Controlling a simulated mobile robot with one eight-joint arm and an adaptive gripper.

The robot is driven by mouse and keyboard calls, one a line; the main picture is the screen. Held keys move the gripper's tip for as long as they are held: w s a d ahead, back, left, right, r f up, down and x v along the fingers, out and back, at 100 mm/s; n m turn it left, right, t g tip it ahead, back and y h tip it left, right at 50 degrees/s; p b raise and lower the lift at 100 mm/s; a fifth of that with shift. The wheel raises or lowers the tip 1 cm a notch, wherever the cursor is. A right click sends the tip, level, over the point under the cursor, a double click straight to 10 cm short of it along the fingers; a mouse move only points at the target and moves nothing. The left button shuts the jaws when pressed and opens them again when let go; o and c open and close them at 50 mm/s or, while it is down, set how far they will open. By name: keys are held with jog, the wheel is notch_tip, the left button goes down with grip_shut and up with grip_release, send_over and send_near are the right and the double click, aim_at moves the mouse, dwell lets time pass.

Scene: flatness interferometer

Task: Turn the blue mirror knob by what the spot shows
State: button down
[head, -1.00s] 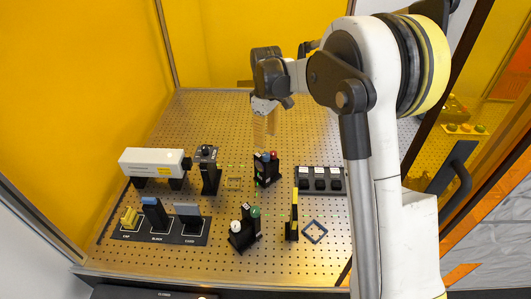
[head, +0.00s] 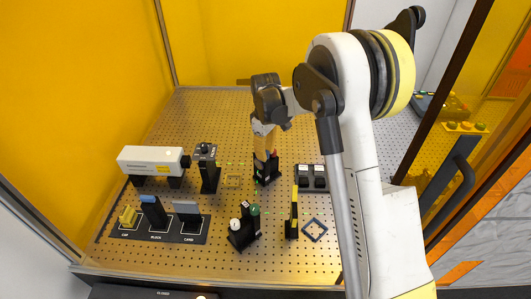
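The far black mirror mount (head: 262,173) stands upright on the perforated bench, with a bit of red at its top right. Its blue knob cannot be made out clearly; my gripper covers the top of the mount. My gripper (head: 265,149) points down onto the mount, its fingers at or just above the knobs. Whether it touches or grips a knob is too small to tell. The near mirror mount (head: 240,236) carries a white knob (head: 235,224) and a green knob (head: 254,210). Small green light marks show near the mounts; no spot reading is legible.
A white laser housing (head: 150,159) and a black post (head: 208,178) stand at left. A tray (head: 196,238) holds several pieces, labelled cap, block and card. A black and yellow upright (head: 292,215) and a dark square frame (head: 315,229) are at right. The back of the bench is clear.

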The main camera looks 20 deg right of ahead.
jog(key=shift+f+m+b, duration=0.1)
jog(key=shift+m+b, duration=0.5)
jog(key=shift+m, duration=0.5)
jog(key=m, duration=0.2)
jog(key=shift+m+b, duration=0.3)
jog(key=c, duration=1.2)
grip_release()
notch_tip(320, 180, up, 12)
